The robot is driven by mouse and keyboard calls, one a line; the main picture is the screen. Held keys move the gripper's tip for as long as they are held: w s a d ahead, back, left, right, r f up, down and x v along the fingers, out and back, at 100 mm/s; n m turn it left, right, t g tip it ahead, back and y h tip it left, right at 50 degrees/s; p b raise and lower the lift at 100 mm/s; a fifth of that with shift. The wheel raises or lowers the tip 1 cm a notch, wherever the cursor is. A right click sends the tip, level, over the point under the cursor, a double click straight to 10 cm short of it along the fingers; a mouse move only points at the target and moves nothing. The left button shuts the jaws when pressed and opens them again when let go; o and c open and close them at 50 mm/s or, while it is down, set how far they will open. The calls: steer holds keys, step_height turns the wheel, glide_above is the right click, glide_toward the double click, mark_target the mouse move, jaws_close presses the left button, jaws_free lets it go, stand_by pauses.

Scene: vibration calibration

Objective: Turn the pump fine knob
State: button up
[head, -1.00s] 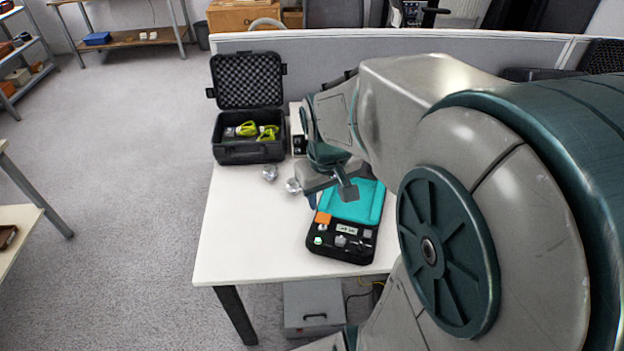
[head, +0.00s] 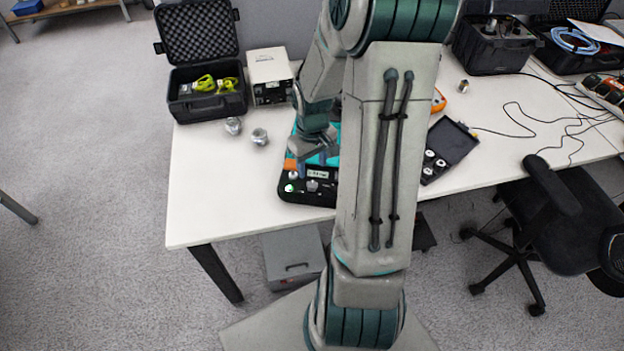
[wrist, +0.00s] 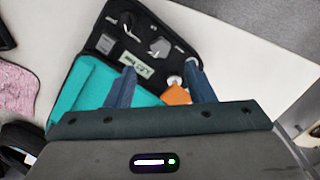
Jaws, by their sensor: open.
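A black case with a teal panel (wrist: 85,88) lies open on the white table, and its black tray (head: 293,190) shows in the head view. The tray holds an orange block (wrist: 177,95), a white-topped round piece (wrist: 175,80), a grey block (wrist: 160,48) and a pale label (wrist: 135,64). I cannot tell which piece is the pump or its fine knob. My gripper (wrist: 160,86) is open, with its two blue-grey fingers apart over the case and nothing seen between them. In the head view my gripper (head: 311,164) is above the case, whose right part my arm hides.
Two silver pieces (head: 259,137) stand left of the case. Behind are an open black case with yellow-green items (head: 204,83) and a beige box (head: 270,75). A small black case (head: 447,147) and cables lie right. A chair (head: 565,215) stands at the right front.

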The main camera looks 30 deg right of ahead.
mark_target(312, 184)
step_height(312, 184, down, 7)
steer(key=shift+f, duration=0.1)
stand_by(0.4)
steer(key=c, duration=1)
